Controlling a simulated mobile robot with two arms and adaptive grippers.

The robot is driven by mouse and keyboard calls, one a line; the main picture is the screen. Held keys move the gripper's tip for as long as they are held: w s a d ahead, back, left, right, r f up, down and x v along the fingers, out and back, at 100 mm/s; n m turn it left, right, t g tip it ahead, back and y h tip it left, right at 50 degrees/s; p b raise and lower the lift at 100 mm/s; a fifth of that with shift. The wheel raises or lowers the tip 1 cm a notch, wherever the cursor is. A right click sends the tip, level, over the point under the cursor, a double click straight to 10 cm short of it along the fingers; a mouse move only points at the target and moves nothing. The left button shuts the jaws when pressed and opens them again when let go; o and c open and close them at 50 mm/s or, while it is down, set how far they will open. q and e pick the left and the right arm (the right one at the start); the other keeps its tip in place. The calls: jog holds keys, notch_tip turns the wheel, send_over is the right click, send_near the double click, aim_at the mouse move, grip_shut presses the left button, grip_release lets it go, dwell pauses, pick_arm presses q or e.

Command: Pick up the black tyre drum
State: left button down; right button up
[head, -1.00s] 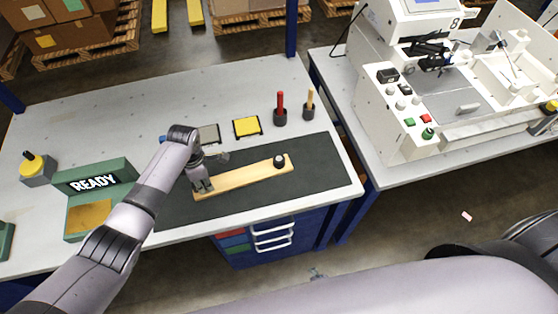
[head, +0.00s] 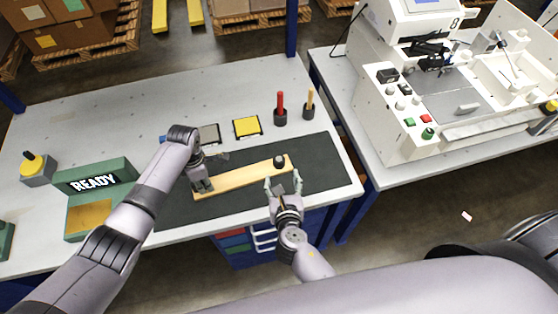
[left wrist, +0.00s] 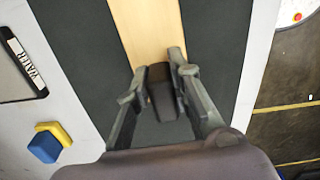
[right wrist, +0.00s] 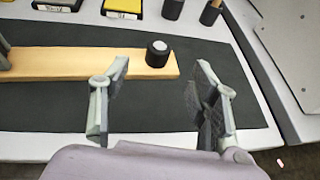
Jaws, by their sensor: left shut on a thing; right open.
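The black tyre drum (head: 279,161) is a short black cylinder with a pale top. It stands upright on the right end of a wooden board (head: 242,176); the right wrist view also shows it (right wrist: 157,53). My right gripper (head: 283,181) is open and empty just in front of the board's right end, its fingers pointing towards the drum but apart from it. In the right wrist view the drum lies beyond the gap between the fingers. My left gripper (head: 204,186) is shut on a dark block (left wrist: 160,88) at the board's left end. The block's underside is hidden.
The board lies on a dark mat (head: 325,178). Behind it are a yellow pad (head: 247,127), a grey pad (head: 209,134), a red-handled tool (head: 280,105) and a wooden-handled tool (head: 309,103) in dark holders. A green READY sign (head: 93,183) stands left. The mat's right end is clear.

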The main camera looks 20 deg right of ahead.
aim_at(279, 159)
jog(key=x, duration=1)
jog(key=shift+w+d+f, duration=0.1)
jog(key=shift+w+f, duration=0.2)
jog(key=shift+f, duration=0.1)
jog(key=c, duration=1.1)
jog(key=shift+r, duration=0.1)
jog(key=shift+c, duration=0.2)
notch_tip(279, 159, up, 10)
pick_arm(q)
jog(key=c, duration=1.4)
grip_release()
jog(key=shift+o, duration=0.2)
